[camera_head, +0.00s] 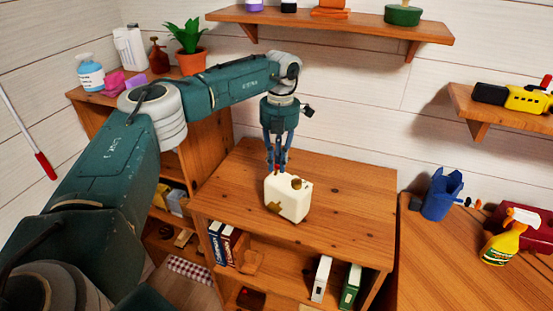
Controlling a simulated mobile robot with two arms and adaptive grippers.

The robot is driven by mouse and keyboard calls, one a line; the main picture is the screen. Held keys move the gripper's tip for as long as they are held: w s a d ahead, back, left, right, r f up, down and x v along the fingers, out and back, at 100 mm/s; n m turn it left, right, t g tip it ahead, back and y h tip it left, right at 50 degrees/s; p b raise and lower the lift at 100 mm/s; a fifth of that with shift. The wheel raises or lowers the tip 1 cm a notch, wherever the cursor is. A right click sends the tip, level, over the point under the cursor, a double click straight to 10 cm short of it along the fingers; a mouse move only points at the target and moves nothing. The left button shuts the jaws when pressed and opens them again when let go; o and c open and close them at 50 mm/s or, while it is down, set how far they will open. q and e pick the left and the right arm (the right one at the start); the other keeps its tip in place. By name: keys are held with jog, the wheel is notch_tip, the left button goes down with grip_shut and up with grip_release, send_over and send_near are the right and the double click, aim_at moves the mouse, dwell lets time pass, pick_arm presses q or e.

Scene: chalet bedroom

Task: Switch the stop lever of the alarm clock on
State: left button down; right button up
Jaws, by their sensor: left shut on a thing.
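The alarm clock (287,199) is a cream-white block with brown-gold parts on its front and top. It stands upright on the wooden cabinet top, near the front edge. My left gripper (277,169) points straight down at the top of the clock, at its back left part. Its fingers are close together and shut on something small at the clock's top. A small red bit shows between the fingertips; I cannot tell whether it is the stop lever. The lever's position is not clear at this size. My right gripper is not in view.
The cabinet top (345,208) is clear around the clock. Books stand on the shelf below. A wall shelf (340,24) hangs above and behind the gripper. A potted plant (187,39) stands at the left. A blue cup (440,195) and spray bottle (507,240) stand at the right.

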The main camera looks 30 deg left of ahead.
pick_arm(q)
jog(key=shift+d, duration=0.1)
dwell(0.3)
jog(key=c, duration=1.7)
grip_release()
jog(key=shift+r, duration=0.15)
jog(key=r, duration=0.4)
jog(key=w+r, duration=0.1)
jog(key=r, duration=0.6)
jog(key=shift+w+r, duration=0.2)
jog(key=shift+r, duration=0.1)
